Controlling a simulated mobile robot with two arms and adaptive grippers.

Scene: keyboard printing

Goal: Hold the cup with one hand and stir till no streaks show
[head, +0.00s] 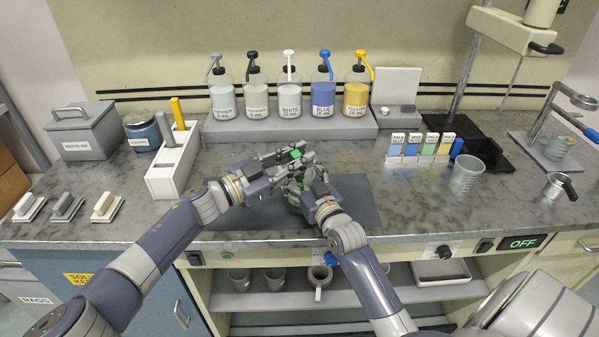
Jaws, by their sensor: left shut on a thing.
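My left gripper (287,157) is shut on a small green-ended tool (297,153), of which only the green part shows clearly. The tool is over the cup (293,198), a greyish cup at the dark mat. Most of the cup is hidden behind my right gripper (302,172). The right gripper's fingers are at the cup's side and rim; whether they are closed on it I cannot tell. The inside of the cup is hidden, so no streaks or ink colour can be made out.
The dark mat (352,203) lies under both hands. Pump bottles, including blue (322,98) and yellow (356,97), stand behind. A white tool holder (172,172) is left. Colour cards (427,146) and a clear beaker (465,176) are right.

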